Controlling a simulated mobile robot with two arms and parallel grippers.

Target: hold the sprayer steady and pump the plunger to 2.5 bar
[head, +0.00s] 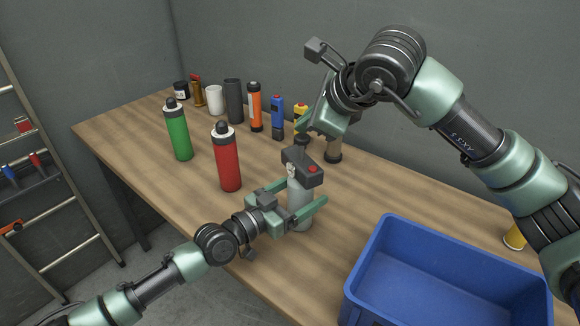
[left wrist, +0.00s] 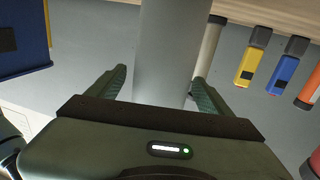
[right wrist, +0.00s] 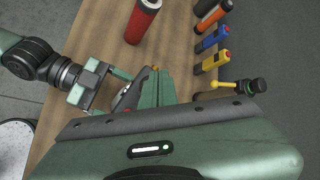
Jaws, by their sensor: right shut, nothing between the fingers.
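The sprayer is a pale grey cylinder (head: 299,212) standing on the workbench, with a dark head and a red button (head: 313,169). My left gripper (head: 307,191) has one finger on each side of the body. In the left wrist view the body (left wrist: 170,50) runs between the fingers, with a thin gap at the left one, so the jaws look open around it. My right gripper (head: 312,128) is above and behind the sprayer's head; its fingers (right wrist: 157,85) are shut together and empty. A dark knob just above the head may be the plunger; I cannot tell its height. No pressure reading is legible.
A red bottle (head: 228,165) and a green bottle (head: 179,135) stand to the left. Several small canisters line the back, including an orange one (head: 255,108) and a blue one (head: 277,118). A blue crate (head: 365,265) is at the front right. A ladder stands far left.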

